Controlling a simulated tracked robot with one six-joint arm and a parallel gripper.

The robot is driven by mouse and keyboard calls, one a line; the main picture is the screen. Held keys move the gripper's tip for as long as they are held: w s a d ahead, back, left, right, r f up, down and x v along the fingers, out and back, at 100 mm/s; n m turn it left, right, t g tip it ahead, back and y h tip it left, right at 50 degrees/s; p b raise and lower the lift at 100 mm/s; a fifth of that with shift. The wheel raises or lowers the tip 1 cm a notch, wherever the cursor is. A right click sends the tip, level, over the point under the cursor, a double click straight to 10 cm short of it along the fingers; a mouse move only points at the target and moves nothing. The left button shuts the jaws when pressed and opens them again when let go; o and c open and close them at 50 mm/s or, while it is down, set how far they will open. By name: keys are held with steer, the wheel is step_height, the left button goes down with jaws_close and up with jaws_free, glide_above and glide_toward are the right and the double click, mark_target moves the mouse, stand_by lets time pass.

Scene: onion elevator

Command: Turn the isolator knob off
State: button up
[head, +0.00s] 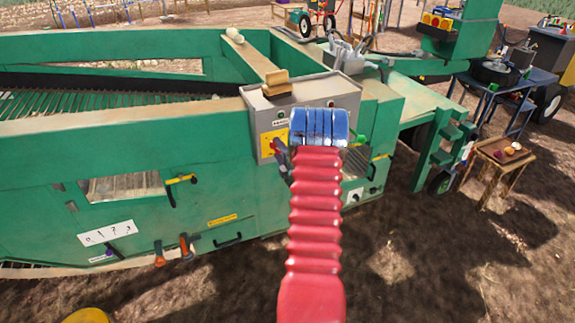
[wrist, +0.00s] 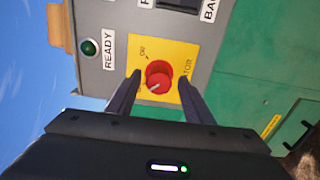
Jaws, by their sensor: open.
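The red isolator knob (wrist: 158,75) sits on a yellow plate (wrist: 170,48) on the grey control box (head: 262,112). In the wrist view, its white mark is at its lower left, and part of the plate's lettering is hidden. My gripper (wrist: 160,79) is open, with one dark finger on each side of the knob and a visible gap at both sides. In the head view my gripper (head: 283,158) is in front of the box's face, and my arm hides much of the box. The yellow plate (head: 268,143) shows only in part there.
A green READY lamp (wrist: 89,47) is beside the plate in the wrist view. A wooden block (head: 276,83) lies on the box. Orange-handled levers (head: 185,245) stick out from the green machine (head: 130,215). A small wooden table (head: 497,155) stands at the right.

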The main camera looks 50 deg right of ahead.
steer(key=v, duration=1.2)
steer(key=shift+s+a, duration=0.15)
steer(key=shift+s, duration=0.1)
steer(key=shift+f, duration=0.1)
